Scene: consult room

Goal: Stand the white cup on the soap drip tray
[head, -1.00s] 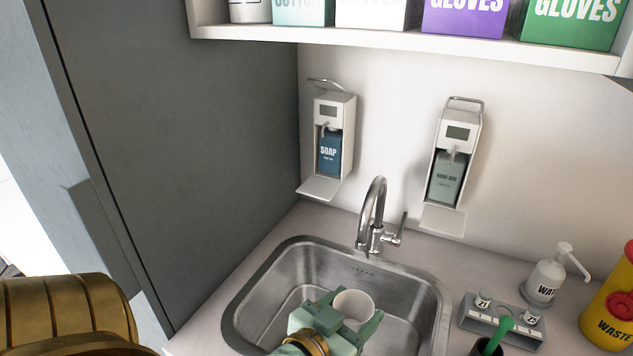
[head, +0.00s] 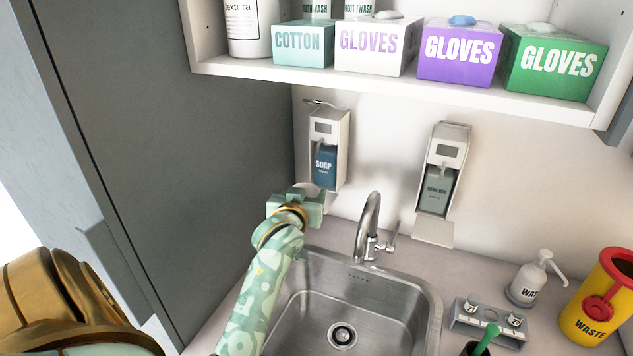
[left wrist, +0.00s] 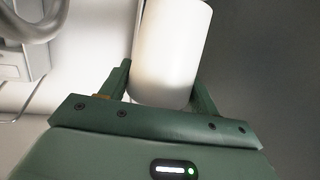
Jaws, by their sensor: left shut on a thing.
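The white cup (left wrist: 172,52) is between the fingers of my left gripper (head: 298,200), and the left wrist view shows the fingers on both sides of it. In the head view the cup is largely or wholly hidden by the gripper. The gripper is shut on the cup, just below and in front of the blue-labelled soap dispenser (head: 325,160) on the wall. The soap drip tray at the foot of that dispenser is mostly covered by the gripper, so I cannot tell whether the cup touches it. My right gripper is not in view.
A second dispenser (head: 440,175) with its own drip tray (head: 434,232) hangs to the right. The tap (head: 370,225) stands behind the empty sink (head: 385,310). A shelf (head: 400,88) with boxes is above, and a dark cabinet side (head: 180,150) is at left.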

